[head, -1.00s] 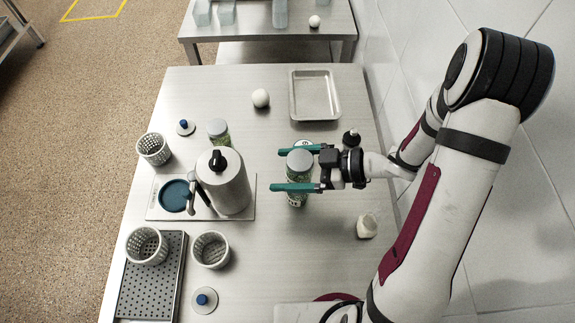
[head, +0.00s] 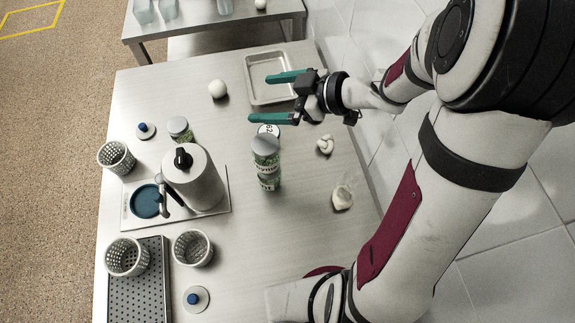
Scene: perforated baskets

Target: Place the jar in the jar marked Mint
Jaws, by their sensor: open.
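A green-labelled jar with a grey lid (head: 266,147) stands upright in the middle of the table, and seems to rest on a second green jar (head: 269,181) below it. The label lettering is too small to read surely. Another green jar with a grey lid (head: 180,129) stands at the left, behind the steel jug. My gripper (head: 259,99) has teal fingers spread apart with nothing between them.
A steel jug (head: 196,182) stands on a board with a blue disc (head: 146,201). Perforated baskets (head: 127,257) stand at the left and front left.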

